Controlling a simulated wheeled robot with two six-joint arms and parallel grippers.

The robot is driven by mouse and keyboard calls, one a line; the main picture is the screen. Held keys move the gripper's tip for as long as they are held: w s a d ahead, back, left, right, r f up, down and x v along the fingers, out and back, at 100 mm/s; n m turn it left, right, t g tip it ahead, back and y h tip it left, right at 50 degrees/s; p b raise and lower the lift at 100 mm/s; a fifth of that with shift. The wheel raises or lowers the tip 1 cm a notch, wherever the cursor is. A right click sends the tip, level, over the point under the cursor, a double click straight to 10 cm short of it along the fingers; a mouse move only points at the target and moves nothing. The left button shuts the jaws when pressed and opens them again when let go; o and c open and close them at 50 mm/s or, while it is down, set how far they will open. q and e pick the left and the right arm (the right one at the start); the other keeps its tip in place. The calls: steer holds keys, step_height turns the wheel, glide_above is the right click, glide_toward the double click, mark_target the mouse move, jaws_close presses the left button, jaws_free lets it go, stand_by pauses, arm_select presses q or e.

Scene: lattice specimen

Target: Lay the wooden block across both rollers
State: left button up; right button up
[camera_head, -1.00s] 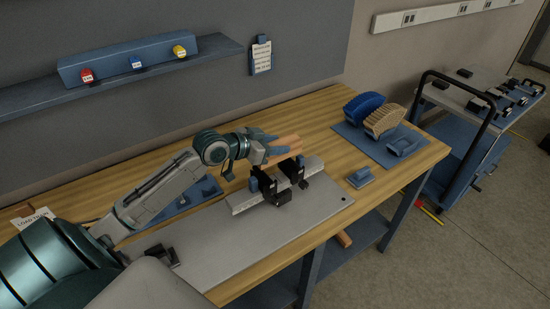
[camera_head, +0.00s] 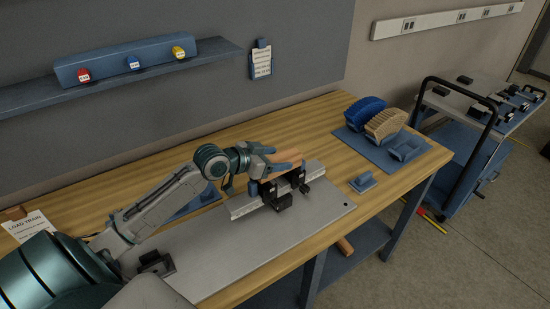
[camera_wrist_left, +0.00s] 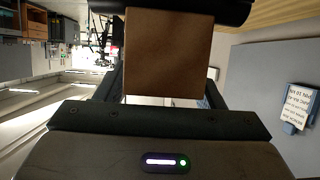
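The wooden block (camera_head: 288,155) is between the fingers of my left gripper (camera_head: 277,160), just over the black roller fixture (camera_head: 279,196). In the left wrist view the block (camera_wrist_left: 168,55) fills the space between the two fingers, and a dark bar crosses its far end. The fixture has two black supports on a pale rail on the grey plate. The rollers are mostly hidden by the block and gripper; I cannot tell whether the block touches them. My right gripper is not in view.
The grey plate (camera_head: 235,245) lies along the bench front, with a small black part (camera_head: 155,262) at its left end. To the right are a small blue block (camera_head: 363,182) and a blue tray (camera_head: 380,150) with blue and tan curved pieces. A cart (camera_head: 470,150) stands beyond.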

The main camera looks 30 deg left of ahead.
arm_select(q)
steer(key=shift+r+p, duration=0.35)
steer(key=shift+r, duration=0.25)
steer(key=shift+s+a+f, duration=0.15)
steer(key=shift+s+a, duration=0.05)
steer(key=shift+s, duration=0.05)
steer(key=v, duration=0.4)
steer(key=shift+a+b, duration=0.15)
steer(key=shift+b, duration=0.25)
steer(key=shift+s+r, duration=0.25)
steer(key=shift+s, duration=0.35)
steer(key=p+v, duration=0.6)
steer(key=p, duration=0.4)
steer(key=shift+a, duration=0.1)
